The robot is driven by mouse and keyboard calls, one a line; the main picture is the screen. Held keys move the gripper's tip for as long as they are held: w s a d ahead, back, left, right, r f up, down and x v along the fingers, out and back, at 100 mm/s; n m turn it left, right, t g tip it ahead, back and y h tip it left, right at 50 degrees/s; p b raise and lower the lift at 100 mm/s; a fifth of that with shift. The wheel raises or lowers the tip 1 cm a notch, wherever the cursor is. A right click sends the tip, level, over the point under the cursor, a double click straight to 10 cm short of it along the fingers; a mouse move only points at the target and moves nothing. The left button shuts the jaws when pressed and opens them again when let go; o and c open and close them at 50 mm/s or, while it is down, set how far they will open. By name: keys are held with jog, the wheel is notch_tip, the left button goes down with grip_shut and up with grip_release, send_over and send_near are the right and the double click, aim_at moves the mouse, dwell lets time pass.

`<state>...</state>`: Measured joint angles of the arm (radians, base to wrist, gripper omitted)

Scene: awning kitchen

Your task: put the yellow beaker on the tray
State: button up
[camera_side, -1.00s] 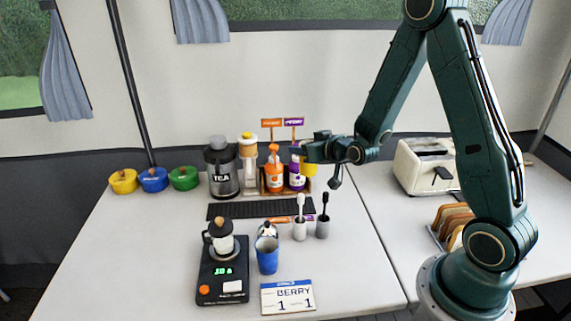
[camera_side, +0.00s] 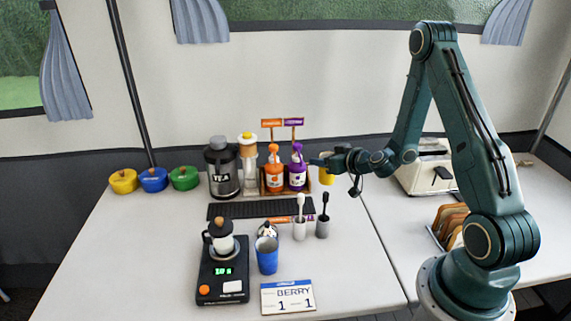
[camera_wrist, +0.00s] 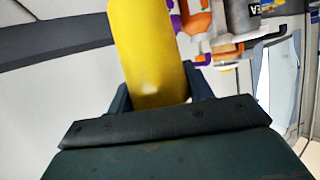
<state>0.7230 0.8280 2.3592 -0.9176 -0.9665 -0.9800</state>
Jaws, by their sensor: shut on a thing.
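The yellow beaker (camera_side: 327,176) is in my gripper (camera_side: 320,163), to the right of the purple bottle in the side view. My gripper is shut on it. In the wrist view the beaker (camera_wrist: 148,50) stands out between the two fingers (camera_wrist: 160,98). From these views I cannot tell whether its base touches the table. A long dark tray (camera_side: 262,208) lies flat on the table in front of the bottles, to the left of and nearer than my gripper. No object shows on top of it.
Orange (camera_side: 274,177) and purple (camera_side: 297,175) pump bottles stand beside the gripper, with a tea dispenser (camera_side: 221,170) further left. Two brush cups (camera_side: 322,229), a blue cup (camera_side: 267,254) and a scale (camera_side: 222,272) stand in front. A toaster (camera_side: 420,172) is at right.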

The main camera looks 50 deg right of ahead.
aim_at(321, 172)
jog(key=shift+d+f, duration=0.3)
jog(key=shift+f, duration=0.6)
jog(key=shift+n+y, duration=0.9)
jog(key=w+a+f, duration=0.2)
jog(key=shift+a+f, duration=0.35)
jog(key=shift+a, duration=0.05)
jog(key=w+a+y, duration=0.1)
jog(key=w+a+n+y, duration=0.1)
jog(key=a, duration=0.1)
jog(key=w+a+r+n, duration=0.1)
jog(key=shift+w+a+y, duration=0.1)
jog(key=shift+a+y, duration=0.1)
jog(key=shift+y, duration=0.2)
jog(key=shift+f, duration=2.45)
jog(key=shift+f, duration=0.15)
